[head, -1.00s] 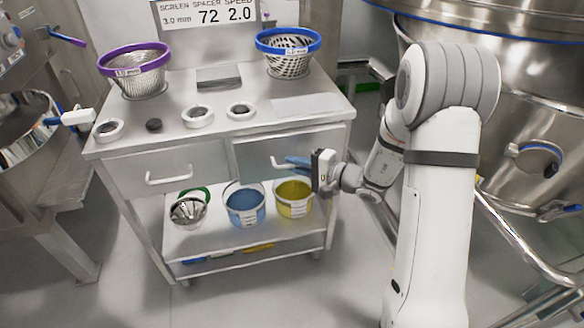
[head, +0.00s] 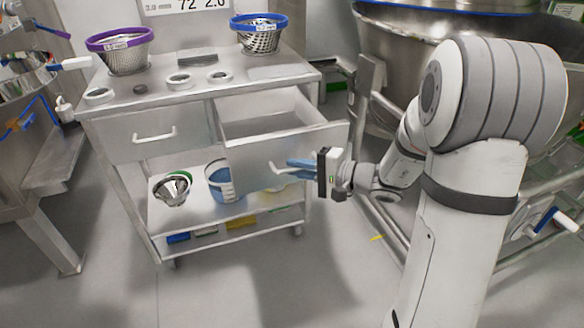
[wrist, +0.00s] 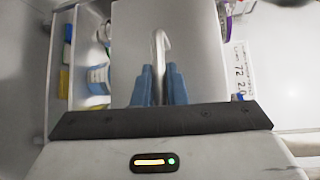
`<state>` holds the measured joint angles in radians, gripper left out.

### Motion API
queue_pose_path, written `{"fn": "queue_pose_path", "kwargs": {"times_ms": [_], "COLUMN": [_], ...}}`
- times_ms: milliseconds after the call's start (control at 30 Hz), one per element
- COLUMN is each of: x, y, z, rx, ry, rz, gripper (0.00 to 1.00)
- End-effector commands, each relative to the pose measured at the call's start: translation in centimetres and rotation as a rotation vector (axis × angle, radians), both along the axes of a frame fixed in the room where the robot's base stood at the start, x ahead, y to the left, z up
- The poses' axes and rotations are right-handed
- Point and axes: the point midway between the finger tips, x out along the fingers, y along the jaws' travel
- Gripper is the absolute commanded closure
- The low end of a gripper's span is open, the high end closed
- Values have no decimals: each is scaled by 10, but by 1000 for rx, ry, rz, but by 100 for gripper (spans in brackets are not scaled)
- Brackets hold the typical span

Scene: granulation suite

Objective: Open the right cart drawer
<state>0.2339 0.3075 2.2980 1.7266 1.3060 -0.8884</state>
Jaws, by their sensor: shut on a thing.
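The steel cart (head: 100,122) stands in the middle of the head view. Its right drawer (head: 250,160) is pulled well out, and its interior shows from above. My gripper (head: 288,168) is at the drawer's front, with its blue fingers shut on the drawer's bar handle (head: 276,169). In the wrist view the handle (wrist: 160,48) runs between the two blue fingers, against the drawer's plain front (wrist: 128,50). The left drawer (head: 150,138) is closed, with its handle bare.
On the cart top are a purple-rimmed basket (head: 122,52), a blue-rimmed basket (head: 258,38) and several rings. A blue bucket (head: 218,182) and a steel cone (head: 173,190) stand on the shelf below. A large steel vessel (head: 410,40) is at right. Floor before the cart is clear.

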Motion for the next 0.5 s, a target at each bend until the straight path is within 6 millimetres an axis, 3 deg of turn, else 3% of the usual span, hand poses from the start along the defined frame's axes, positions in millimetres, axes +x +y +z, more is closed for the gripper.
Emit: {"fn": "queue_pose_path", "kwargs": {"times_ms": [367,400,500], "x": [-2,-2,-2], "y": [0,0,1], "z": [-1,-1,0], "rx": [-1,-1,-1], "ry": [2,2,2], "rz": [-1,-1,0], "gripper": [100,87,78]}}
